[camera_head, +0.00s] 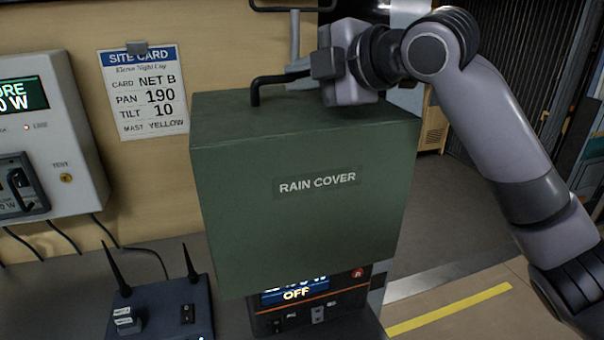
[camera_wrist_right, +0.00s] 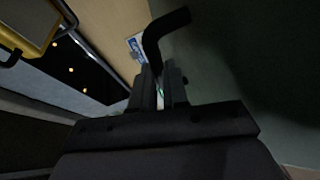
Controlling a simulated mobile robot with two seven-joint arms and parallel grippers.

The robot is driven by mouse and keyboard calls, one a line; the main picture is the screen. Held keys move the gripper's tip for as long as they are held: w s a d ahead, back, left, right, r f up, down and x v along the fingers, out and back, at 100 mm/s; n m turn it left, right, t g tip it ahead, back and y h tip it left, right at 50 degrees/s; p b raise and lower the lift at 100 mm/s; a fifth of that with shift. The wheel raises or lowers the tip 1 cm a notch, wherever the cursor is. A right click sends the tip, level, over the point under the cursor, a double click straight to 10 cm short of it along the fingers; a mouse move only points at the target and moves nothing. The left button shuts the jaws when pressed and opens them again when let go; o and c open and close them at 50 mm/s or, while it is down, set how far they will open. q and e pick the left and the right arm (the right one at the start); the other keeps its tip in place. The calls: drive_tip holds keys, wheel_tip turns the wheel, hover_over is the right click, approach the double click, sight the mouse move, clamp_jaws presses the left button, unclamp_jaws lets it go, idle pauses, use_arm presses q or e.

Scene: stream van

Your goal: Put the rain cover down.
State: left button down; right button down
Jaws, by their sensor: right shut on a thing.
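The rain cover (camera_head: 300,200) is a large dark green box with a white label on its front and a bent black handle (camera_head: 272,82) on top. It stands over the counter in the middle of the head view, with a device under or behind its lower edge. My right gripper (camera_head: 318,72) is shut on the handle at the cover's top. In the right wrist view the black handle (camera_wrist_right: 160,38) rises from between the fingers, and the cover's dark green surface (camera_wrist_right: 240,70) fills the right side. My left gripper is not in view.
A device (camera_head: 312,300) with a screen reading OFF shows below the cover. A dark blue box with two antennas (camera_head: 162,305) stands to its left. A white wall panel (camera_head: 75,110) and a site card (camera_head: 148,90) are further left. Floor with a yellow stripe (camera_head: 450,310) lies to the right.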

sight(361, 190)
wheel_tip(361, 190, down, 17)
idle(0.5)
drive_tip(key=shift+f, duration=0.45)
drive_tip(key=c, duration=1.2)
unclamp_jaws()
drive_tip(key=shift+f, duration=0.1)
drive_tip(key=shift+o, duration=0.4)
drive_tip(key=shift+r, duration=0.4)
drive_tip(key=b+v, duration=0.1)
drive_tip(key=v, duration=1.1)
